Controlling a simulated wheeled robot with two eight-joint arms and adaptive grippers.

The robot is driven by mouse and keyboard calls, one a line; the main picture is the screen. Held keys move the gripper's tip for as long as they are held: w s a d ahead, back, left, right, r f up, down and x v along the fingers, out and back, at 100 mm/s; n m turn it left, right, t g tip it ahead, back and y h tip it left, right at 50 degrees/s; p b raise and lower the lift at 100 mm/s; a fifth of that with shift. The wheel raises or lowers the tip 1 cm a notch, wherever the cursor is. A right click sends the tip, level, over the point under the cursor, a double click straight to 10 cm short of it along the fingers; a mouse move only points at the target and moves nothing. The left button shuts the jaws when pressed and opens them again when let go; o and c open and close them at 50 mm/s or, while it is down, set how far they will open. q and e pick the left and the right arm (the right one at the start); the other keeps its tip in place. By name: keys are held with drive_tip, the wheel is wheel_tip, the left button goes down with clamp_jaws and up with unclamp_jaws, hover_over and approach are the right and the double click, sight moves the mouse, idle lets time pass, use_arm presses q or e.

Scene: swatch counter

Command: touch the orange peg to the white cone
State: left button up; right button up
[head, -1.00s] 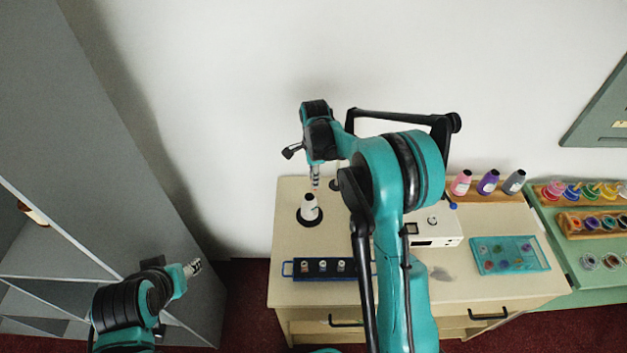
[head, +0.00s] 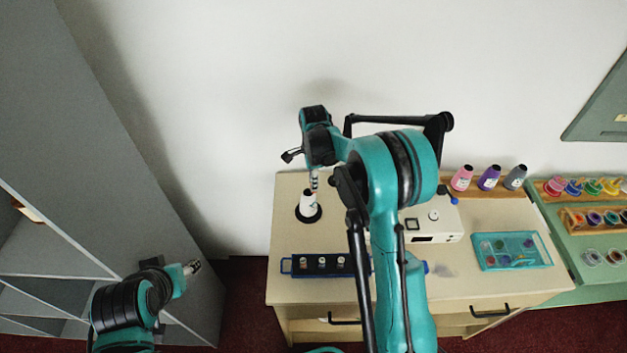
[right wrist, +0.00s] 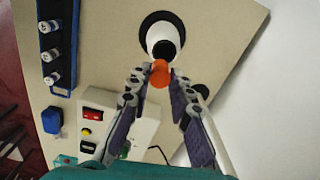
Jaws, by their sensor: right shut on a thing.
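The white cone (head: 307,202) stands upright on a round black base at the back left of the table. It also shows in the right wrist view (right wrist: 161,37), with its dark top opening facing the camera. My right gripper (head: 314,186) is right at the cone's top, pointing down. In the right wrist view it is shut on the orange peg (right wrist: 159,75), whose round orange end shows between the fingertips. The peg overlaps the cone's edge in that view; I cannot tell whether they touch. My left gripper (head: 192,267) is far left, away from the table; its jaws are too small to judge.
A dark blue rack (head: 291,266) with small spools lies at the table's front left. A white box with buttons (head: 447,228) stands behind my right arm. A teal tray (head: 540,255) and several coloured cones are at the right. A grey shelf (head: 60,130) stands left.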

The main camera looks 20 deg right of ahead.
drive_tip(key=shift+f+b, duration=0.5)
drive_tip(key=shift+b, duration=0.1)
idle(1.1)
drive_tip(key=shift+r, duration=0.15)
idle(0.5)
drive_tip(key=shift+r+p, duration=1.5)
drive_tip(key=shift+r, duration=0.9)
